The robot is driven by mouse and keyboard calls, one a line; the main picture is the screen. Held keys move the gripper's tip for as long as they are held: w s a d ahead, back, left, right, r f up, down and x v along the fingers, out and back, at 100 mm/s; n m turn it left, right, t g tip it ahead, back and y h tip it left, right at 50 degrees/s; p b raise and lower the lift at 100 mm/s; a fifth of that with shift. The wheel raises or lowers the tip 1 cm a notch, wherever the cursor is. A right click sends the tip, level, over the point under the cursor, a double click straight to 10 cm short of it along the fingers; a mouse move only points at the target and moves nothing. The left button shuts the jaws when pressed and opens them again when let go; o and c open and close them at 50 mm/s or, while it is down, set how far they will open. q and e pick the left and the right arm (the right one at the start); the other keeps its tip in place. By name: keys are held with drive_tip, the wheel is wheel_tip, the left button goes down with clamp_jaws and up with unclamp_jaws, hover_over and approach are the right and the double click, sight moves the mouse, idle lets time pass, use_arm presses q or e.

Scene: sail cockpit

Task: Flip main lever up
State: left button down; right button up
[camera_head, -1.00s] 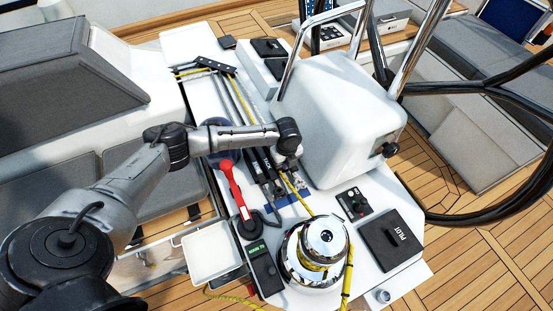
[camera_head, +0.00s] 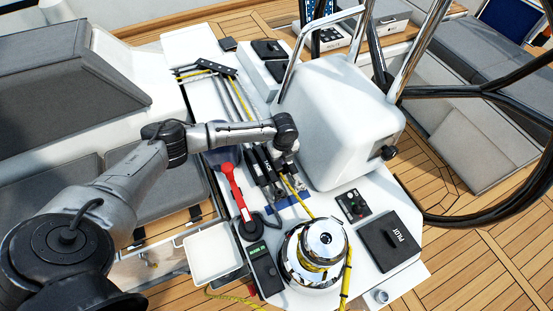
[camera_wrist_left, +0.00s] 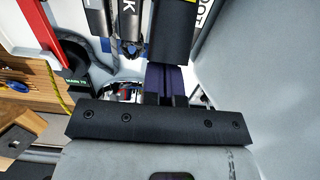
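Several black clutch levers (camera_head: 262,165) lie side by side on the white console in the head view. Their white-lettered ends (camera_wrist_left: 175,32) fill the top of the left wrist view. The lettering is cut off, so I cannot tell which one is the main lever. My left gripper (camera_head: 283,172) points down at the right side of this row, close to the lever ends. In the wrist view, its two dark fingers (camera_wrist_left: 165,99) sit close together in front of a blue-purple strip (camera_wrist_left: 166,75). I see no lever between them, and their opening is unclear. My right gripper is out of view.
A red handle (camera_head: 233,188) lies left of the levers. A chrome winch (camera_head: 313,252) with yellow rope and a black display (camera_head: 263,270) stand in front. The white pedestal (camera_head: 340,125) rises close on the right.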

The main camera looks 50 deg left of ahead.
use_arm(q)
drive_tip(key=shift+s+a, duration=0.1)
drive_tip(key=shift+a, duration=0.05)
drive_tip(key=shift+w+a+r+p, duration=0.2)
drive_tip(key=shift+a+r+p, duration=0.15)
drive_tip(key=shift+r+p, duration=0.35)
drive_tip(key=shift+r, duration=0.1)
drive_tip(key=shift+w+a+r, duration=0.4)
drive_tip(key=shift+a+r, duration=0.15)
drive_tip(key=shift+a, duration=0.25)
